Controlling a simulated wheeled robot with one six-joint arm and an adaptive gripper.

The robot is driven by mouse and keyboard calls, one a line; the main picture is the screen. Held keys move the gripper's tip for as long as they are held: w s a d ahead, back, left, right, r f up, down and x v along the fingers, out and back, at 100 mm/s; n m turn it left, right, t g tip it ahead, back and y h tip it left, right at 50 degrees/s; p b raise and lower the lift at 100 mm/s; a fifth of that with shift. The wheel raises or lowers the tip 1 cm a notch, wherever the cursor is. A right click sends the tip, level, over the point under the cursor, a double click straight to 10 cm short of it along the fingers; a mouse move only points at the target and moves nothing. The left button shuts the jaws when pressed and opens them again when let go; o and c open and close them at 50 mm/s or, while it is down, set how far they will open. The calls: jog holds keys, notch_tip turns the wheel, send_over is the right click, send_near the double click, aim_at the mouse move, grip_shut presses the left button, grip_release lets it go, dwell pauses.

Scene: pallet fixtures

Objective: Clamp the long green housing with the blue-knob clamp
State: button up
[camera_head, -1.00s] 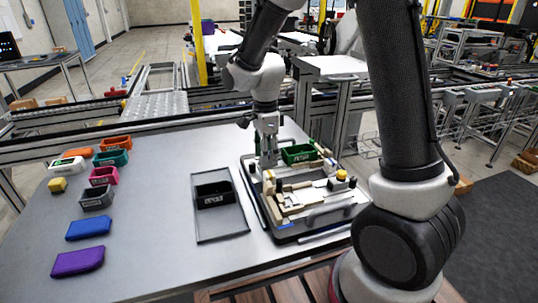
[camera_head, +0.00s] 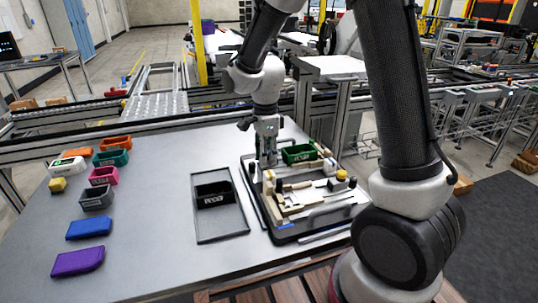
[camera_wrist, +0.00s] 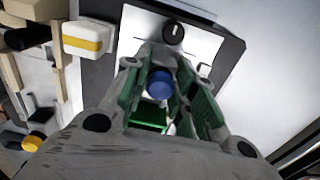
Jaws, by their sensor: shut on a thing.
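The long green housing (camera_head: 298,153) sits in the pallet fixture (camera_head: 318,218), towards its back edge. In the wrist view, green surfaces (camera_wrist: 150,119) show between and beside my fingers. The blue knob (camera_wrist: 159,84) of the clamp lies between the two fingers of my gripper (camera_wrist: 162,78), which is shut on it. In the head view my gripper (camera_head: 267,158) points down at the back left of the fixture, just left of the green housing, and the blue knob is hidden there. The rest of the clamp is mostly hidden by the fingers.
A yellow knob (camera_head: 341,175) stands on the fixture's right side. A grey tray (camera_head: 236,222) with a black bin (camera_head: 212,199) lies left of the fixture. Several coloured bins, a blue block (camera_head: 88,229) and a purple block (camera_head: 78,262) are farther left. Bare table lies between.

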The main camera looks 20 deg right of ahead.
jog(key=shift+d, duration=1.4)
jog(key=o, duration=0.8)
jog(key=shift+r, duration=0.1)
jog(key=shift+r, duration=3.9)
